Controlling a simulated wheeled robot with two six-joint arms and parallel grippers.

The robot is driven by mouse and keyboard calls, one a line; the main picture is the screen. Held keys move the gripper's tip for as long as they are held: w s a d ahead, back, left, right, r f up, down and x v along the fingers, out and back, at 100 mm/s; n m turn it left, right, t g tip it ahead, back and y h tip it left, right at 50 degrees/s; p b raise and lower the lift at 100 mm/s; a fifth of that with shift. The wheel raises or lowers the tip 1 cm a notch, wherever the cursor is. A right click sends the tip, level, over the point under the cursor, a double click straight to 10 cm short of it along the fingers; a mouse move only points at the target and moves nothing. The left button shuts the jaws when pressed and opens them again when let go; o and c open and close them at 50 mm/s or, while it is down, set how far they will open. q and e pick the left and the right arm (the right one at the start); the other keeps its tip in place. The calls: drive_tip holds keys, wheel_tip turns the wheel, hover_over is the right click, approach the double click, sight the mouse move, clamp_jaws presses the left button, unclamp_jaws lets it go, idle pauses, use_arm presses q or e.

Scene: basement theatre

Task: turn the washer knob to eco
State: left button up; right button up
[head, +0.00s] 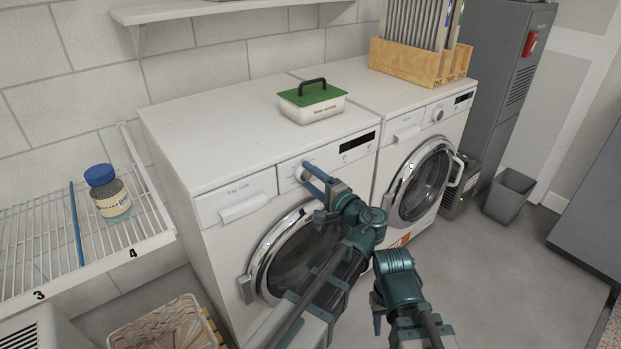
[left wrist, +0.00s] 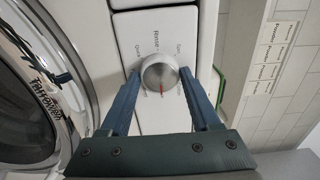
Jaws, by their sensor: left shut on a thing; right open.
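The left washer (head: 205,130) is white, with a round chrome-rimmed door. Its silver knob (left wrist: 160,72) is on the front panel; in the head view only a bit of the knob (head: 299,173) shows beside my fingers. In the left wrist view a red mark on the knob points towards the bottom of the picture. Printed labels around it include "Rinse" and "Quick"; I cannot read an eco label. My left gripper (head: 309,175) is shut on the knob, its blue fingers (left wrist: 160,88) on either side. My right gripper (head: 378,311) is open and empty, low before the washers.
A white tub with a green lid (head: 312,101) sits on the left washer. A second washer (head: 421,115) stands to the right, with a wooden rack (head: 420,61) on top. A wire shelf (head: 148,206) holds a blue-capped jar (head: 110,193). A wicker basket (head: 165,327) is below.

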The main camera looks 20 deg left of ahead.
use_arm(q)
drive_tip(key=o, duration=1.4)
drive_tip(key=shift+s+d, duration=0.1)
use_arm(e)
drive_tip(key=shift+d, duration=0.15)
